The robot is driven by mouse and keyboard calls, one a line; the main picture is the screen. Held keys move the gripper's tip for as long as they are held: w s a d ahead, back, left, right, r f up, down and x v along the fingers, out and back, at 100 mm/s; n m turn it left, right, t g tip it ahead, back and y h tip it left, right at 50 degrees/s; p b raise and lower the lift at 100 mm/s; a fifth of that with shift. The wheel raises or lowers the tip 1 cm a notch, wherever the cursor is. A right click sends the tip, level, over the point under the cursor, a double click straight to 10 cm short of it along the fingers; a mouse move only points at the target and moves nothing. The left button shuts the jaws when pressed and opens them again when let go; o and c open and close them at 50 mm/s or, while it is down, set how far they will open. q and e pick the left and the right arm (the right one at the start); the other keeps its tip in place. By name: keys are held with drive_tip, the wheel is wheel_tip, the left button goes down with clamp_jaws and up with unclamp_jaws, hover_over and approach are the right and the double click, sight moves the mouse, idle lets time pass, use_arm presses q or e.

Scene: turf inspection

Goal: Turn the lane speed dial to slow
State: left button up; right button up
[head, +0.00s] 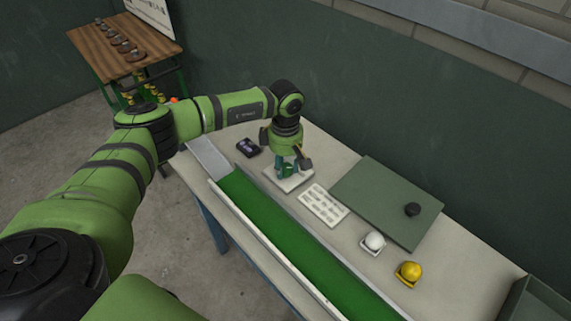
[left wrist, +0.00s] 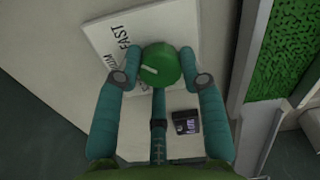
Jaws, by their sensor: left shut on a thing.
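The speed dial (left wrist: 162,64) is a round green knob with a short white mark, on a white plate (left wrist: 98,30) lettered "FAST" and, partly covered, "...UM". The white mark lies on the knob's left part in the left wrist view, on the side of the partly covered word. No "slow" lettering can be read. My left gripper (left wrist: 160,76) is shut on the knob, with a finger on either side. In the head view my left gripper (head: 286,168) is over the plate (head: 293,181), and the knob is mostly hidden.
A green turf lane (head: 290,245) with pale rails runs beside the plate. A small dark device (head: 248,147) lies on the bench, also in the left wrist view (left wrist: 186,122). A label card (head: 324,205), green board (head: 375,195), black puck (head: 412,209), white ball (head: 374,241) and yellow ball (head: 410,271) lie rightward.

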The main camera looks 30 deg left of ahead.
use_arm(q)
drive_tip(key=n+b, duration=0.1)
drive_tip(key=n, duration=0.2)
drive_tip(key=shift+f, duration=0.1)
drive_tip(key=n+b, duration=0.2)
drive_tip(key=n, duration=0.3)
drive_tip(key=n+b, duration=0.1)
drive_tip(key=n, duration=0.4)
drive_tip(key=n+b, duration=0.1)
drive_tip(key=n, duration=0.3)
drive_tip(key=shift+n, duration=0.3)
idle(0.5)
drive_tip(key=o, duration=1.2)
drive_tip(key=shift+c, duration=0.2)
